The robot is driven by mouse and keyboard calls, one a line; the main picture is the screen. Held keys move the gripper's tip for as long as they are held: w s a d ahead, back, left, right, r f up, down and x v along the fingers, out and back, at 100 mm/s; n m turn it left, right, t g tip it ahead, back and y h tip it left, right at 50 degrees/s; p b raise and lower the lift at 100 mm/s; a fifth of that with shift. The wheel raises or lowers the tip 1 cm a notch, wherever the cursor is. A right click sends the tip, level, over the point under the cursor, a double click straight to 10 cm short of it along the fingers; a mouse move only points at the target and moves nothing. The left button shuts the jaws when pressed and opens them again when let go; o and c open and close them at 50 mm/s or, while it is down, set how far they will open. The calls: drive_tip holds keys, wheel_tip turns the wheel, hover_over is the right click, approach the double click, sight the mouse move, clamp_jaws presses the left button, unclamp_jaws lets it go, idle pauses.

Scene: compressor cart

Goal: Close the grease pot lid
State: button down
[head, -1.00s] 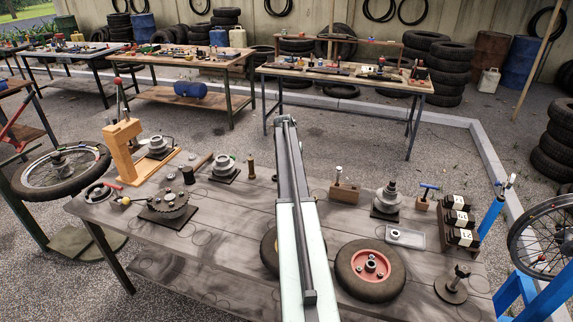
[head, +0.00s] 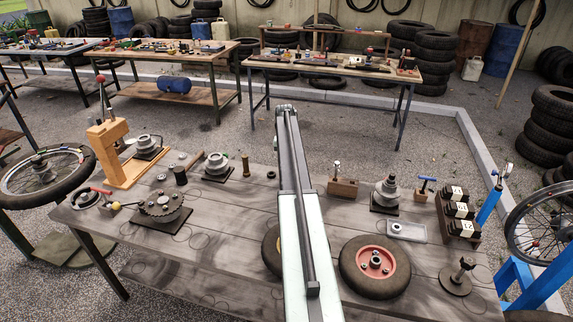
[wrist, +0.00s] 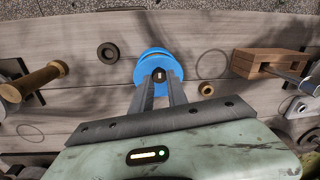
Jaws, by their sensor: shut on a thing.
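In the wrist view a round blue grease pot (wrist: 153,58) stands on the grey plank bench top, directly beyond my gripper. My gripper (wrist: 160,78) has its fingers close together on a small dark knob-like part at the near side of the blue round. The fingers cover part of the pot, and I cannot tell lid from body or how far the lid is open. In the head view my arm hides both the pot and the gripper.
A dark ring (wrist: 107,53) lies nearby. In the head view a red-hubbed wheel (head: 375,265), a shallow tray (head: 407,231) and a wooden stand (head: 108,150) flank my arm.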

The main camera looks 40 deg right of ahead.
drive_tip(key=c, duration=1.4)
unclamp_jaws()
drive_tip(key=shift+s, duration=0.3)
drive_tip(key=shift+o, duration=0.5)
drive_tip(key=shift+w, duration=0.15)
wheel_tip(320, 180, up, 8)
drive_tip(key=p, duration=0.8)
drive_tip(key=shift+w+a, duration=0.25)
drive_tip(key=shift+a, duration=0.05)
drive_tip(key=shift+f, duration=0.1)
